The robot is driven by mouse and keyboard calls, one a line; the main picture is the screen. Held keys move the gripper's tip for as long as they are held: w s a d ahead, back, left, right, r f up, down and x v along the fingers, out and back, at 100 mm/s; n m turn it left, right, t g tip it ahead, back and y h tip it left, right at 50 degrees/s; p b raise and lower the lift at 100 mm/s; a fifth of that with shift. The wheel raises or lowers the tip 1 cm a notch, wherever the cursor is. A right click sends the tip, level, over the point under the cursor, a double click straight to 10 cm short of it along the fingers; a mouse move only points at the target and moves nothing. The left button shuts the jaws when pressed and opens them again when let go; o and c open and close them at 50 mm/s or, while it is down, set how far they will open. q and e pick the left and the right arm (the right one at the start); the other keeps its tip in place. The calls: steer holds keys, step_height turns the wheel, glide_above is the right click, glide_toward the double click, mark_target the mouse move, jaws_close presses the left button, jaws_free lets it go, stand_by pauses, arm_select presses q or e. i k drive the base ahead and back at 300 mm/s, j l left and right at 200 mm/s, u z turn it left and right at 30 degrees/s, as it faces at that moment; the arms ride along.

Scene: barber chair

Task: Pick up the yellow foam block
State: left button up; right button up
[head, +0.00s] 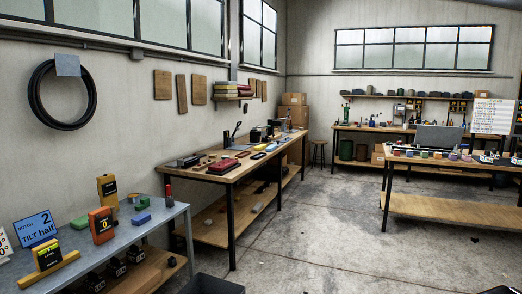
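I cannot make out for certain which thing is the yellow foam block. Neither of my grippers shows in the head view.
A wooden workbench (222,172) with tools runs along the left wall. The concrete floor (325,225) between the benches is open.

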mark_target(261, 147)
steer(key=i+z, duration=0.35)
steer(key=i, duration=1.25)
steer(key=i+l, duration=0.1)
steer(key=i, duration=3.55)
